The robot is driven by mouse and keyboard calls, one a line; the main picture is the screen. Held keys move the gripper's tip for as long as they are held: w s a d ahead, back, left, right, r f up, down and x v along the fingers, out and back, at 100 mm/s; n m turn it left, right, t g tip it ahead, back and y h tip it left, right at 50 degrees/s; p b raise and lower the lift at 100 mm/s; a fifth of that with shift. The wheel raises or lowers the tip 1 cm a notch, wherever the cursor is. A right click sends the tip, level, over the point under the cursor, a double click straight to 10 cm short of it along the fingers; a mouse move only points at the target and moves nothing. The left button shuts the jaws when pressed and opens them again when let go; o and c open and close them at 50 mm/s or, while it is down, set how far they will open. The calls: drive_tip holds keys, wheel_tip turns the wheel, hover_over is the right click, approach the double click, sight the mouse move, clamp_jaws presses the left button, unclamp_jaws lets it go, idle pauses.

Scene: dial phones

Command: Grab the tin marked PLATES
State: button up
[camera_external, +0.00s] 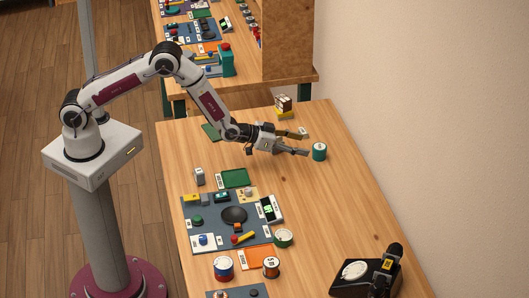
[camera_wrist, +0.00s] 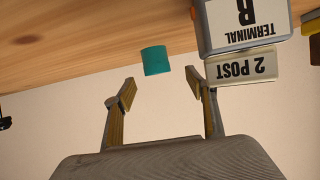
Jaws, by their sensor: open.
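No PLATES lettering is legible. A green tin with a pale top (camera_external: 319,152) stands alone near the table's wall side. A teal cylinder (camera_wrist: 155,60), seemingly the same tin, shows in the wrist view just beyond and between the fingertips, with no marking visible. My gripper (camera_external: 305,143) is open and empty, its fingers pointing at this tin; it also shows in the wrist view (camera_wrist: 161,88). Other tins stand nearer the front: a green one (camera_external: 283,239), a red and blue one (camera_external: 223,269) and an orange and dark one (camera_external: 271,268).
In the wrist view, a TERMINAL R block (camera_wrist: 243,25) and a 2 POST block (camera_wrist: 241,67) sit close to the right finger. A patterned cube (camera_external: 283,102) stands behind. A black dial phone (camera_external: 365,278) is at front right. Bare wood surrounds the lone tin's front side.

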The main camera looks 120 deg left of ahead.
sight(316, 147)
drive_tip(key=shift+x, duration=0.8)
drive_tip(key=shift+d+x, duration=0.25)
drive_tip(key=shift+x, duration=2.5)
drive_tip(key=shift+d, duration=0.1)
drive_tip(key=c, duration=1.2)
